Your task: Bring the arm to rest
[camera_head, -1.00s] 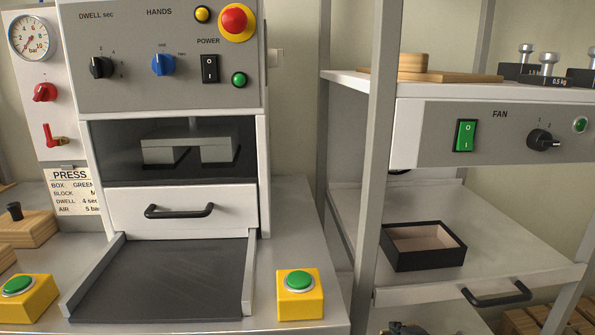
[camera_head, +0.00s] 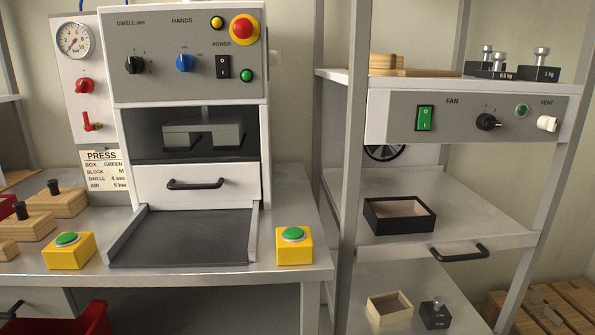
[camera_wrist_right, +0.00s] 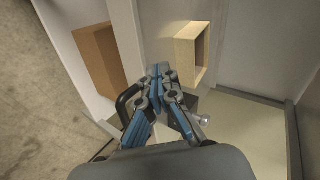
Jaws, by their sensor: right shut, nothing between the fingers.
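My right gripper (camera_wrist_right: 158,72) shows in the right wrist view. Its blue and grey fingers are together with nothing between them. A pale open box (camera_wrist_right: 187,52) is just beyond its tips to the right; I cannot tell whether they touch. A dark weight with a silver knob (camera_wrist_right: 204,120) is partly hidden beside the right finger. Neither gripper shows in the head view, and my left gripper is in no view.
A brown box (camera_wrist_right: 99,60) and a black handle are left of my right gripper. The head view shows the press drawer (camera_head: 197,183) closed, a black box (camera_head: 399,215) on the rack's middle shelf, and a pale box (camera_head: 389,308) and weight (camera_head: 435,313) below.

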